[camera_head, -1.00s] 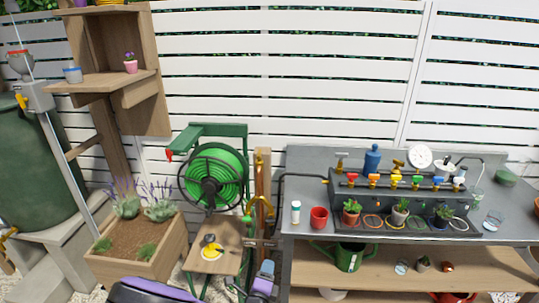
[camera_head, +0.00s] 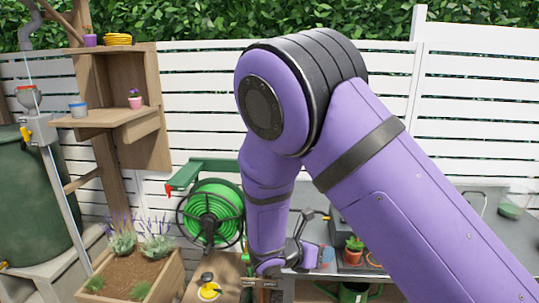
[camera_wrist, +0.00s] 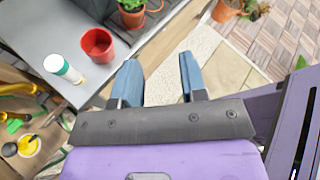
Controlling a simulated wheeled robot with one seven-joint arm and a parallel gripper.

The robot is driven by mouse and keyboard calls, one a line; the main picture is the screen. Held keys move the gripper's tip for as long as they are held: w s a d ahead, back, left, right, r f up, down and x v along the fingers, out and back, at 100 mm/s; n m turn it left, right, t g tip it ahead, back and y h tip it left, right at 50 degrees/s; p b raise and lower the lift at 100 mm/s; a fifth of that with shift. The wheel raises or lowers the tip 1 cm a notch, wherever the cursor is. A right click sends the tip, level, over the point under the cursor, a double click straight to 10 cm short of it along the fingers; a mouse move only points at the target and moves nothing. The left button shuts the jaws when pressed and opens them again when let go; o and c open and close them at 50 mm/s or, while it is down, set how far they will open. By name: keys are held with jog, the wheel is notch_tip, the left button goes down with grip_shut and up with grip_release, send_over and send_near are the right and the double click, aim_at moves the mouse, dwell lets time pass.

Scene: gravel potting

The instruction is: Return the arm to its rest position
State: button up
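My arm (camera_head: 410,185), purple with dark bands, is raised and bent at the elbow, filling the middle and right of the head view. Its forearm hangs down in front of the bench. In the wrist view my gripper (camera_wrist: 158,74) shows two blue fingers set apart, with only ground between them. It is open and empty. In the head view the hand is small and partly unclear near the bench's left end. The arm hides most of the bench top.
The grey bench (camera_wrist: 50,30) holds a red cup (camera_wrist: 97,43), a white bottle (camera_wrist: 62,68) and a potted plant (camera_wrist: 132,8). A green hose reel (camera_head: 212,212), a wooden planter (camera_head: 165,275) and a wall shelf (camera_head: 110,117) stand left. A white fence is behind.

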jog(key=s+d+r+m+g+y, duration=0.3)
jog(key=s+d+r+m, duration=0.2)
jog(key=d+r+m, duration=0.3)
jog(key=s+d+r+m+g+y, duration=0.25)
jog(key=s+d+r+m, duration=0.2)
jog(key=r+m, duration=0.4)
jog(key=s+d+r+m+t+y, duration=0.2)
jog(key=s+r+m, duration=0.3)
jog(key=s, duration=0.3)
jog(key=s+d+r+m+t+y, duration=0.2)
jog(key=s+r+m+y, duration=0.2)
jog(key=s+r+m, duration=0.2)
jog(key=shift+s+d+r, duration=0.2)
jog(key=shift+s+r, duration=1.05)
jog(key=shift+s, duration=0.5)
jog(key=shift+m, duration=0.25)
